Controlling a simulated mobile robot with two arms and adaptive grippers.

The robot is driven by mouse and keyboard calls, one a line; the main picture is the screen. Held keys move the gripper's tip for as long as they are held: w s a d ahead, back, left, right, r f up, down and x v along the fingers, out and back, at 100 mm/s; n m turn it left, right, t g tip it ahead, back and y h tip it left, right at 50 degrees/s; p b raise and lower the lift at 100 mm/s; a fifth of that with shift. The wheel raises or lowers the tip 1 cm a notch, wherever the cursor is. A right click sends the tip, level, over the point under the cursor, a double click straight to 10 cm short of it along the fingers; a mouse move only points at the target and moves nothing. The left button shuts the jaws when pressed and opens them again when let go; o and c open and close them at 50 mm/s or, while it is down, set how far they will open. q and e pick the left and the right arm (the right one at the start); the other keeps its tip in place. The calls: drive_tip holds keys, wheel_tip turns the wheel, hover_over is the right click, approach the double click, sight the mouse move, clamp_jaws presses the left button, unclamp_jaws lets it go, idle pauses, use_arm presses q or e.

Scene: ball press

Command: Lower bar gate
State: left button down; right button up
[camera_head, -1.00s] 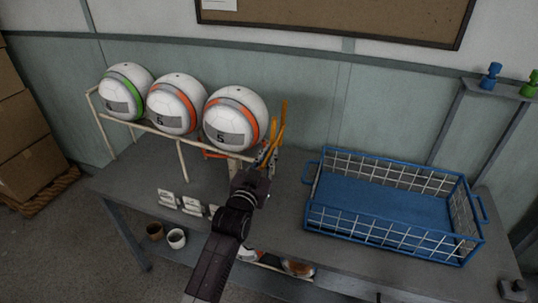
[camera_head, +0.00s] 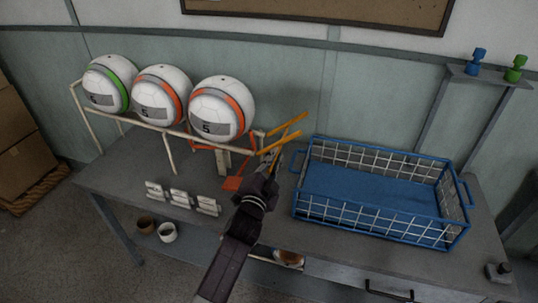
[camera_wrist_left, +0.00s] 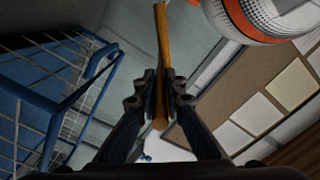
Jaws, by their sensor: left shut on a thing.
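The bar gate (camera_head: 286,125) is a pair of yellow-orange bars at the right end of the white ball rail (camera_head: 150,124). Its bars now slope up to the right at a low angle. My left gripper (camera_head: 272,160) is at the gate, and its fingers are shut on one yellow bar. In the left wrist view the bar (camera_wrist_left: 162,50) runs between the fingers of my left gripper (camera_wrist_left: 160,98). Three white balls rest in a row on the rail, the nearest with an orange band (camera_head: 222,108). My right gripper is not in view.
A blue wire basket (camera_head: 380,223) stands on the grey table (camera_head: 120,180) right of the gate. Small white cards (camera_head: 181,198) stand on the table below the rail. Blue and green knobs sit on a wall bracket (camera_head: 490,76) at the right.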

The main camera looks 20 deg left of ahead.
use_arm(q)
wheel_tip(320, 180, down, 7)
drive_tip(key=d+m+b, duration=0.1)
drive_tip(key=m+b, duration=0.4)
drive_tip(key=m, duration=0.4)
drive_tip(key=shift+d+b, duration=0.25)
drive_tip(key=shift+b, duration=0.05)
drive_tip(key=c, duration=2)
unclamp_jaws()
drive_tip(key=shift+s, duration=0.1)
